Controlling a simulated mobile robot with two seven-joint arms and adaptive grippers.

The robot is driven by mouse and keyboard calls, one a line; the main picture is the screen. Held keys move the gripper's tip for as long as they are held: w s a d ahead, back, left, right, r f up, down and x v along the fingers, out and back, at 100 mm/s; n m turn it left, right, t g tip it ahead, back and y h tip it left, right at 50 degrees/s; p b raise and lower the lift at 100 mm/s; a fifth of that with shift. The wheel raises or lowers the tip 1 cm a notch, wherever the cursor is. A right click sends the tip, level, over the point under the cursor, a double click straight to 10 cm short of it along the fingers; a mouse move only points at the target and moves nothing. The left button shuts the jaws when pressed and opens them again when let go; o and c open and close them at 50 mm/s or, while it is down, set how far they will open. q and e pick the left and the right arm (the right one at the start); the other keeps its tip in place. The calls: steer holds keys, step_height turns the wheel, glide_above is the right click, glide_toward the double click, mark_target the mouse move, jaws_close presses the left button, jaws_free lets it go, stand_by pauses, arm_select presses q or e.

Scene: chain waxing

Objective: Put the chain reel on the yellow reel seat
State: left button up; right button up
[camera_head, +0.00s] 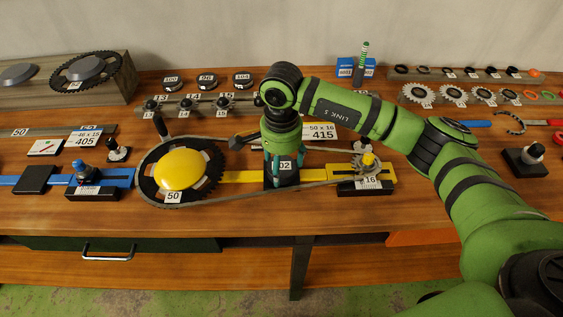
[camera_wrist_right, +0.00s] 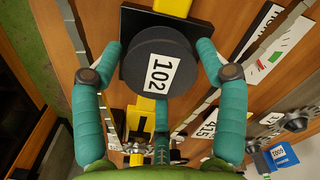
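The chain reel is a dark round drum labelled 102; in the right wrist view the chain reel (camera_wrist_right: 145,50) lies between my teal fingers. The reel is at a black square plate (camera_wrist_right: 127,75) on the yellow bar (camera_head: 240,177), which I take as the yellow reel seat. Whether the reel rests fully on it is hidden. My left gripper is not in view.
A chain runs round a large sprocket with a yellow hub (camera_head: 180,169) on the left and a small sprocket (camera_head: 367,164) on the right, passing close to my fingers. A blue bar (camera_head: 120,174) lies farther left. Label cards and racks fill the back of the bench.

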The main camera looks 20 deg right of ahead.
mark_target(282, 166)
steer(key=shift+r, duration=0.1)
stand_by(0.3)
step_height(282, 166, up, 12)
stand_by(0.4)
stand_by(0.8)
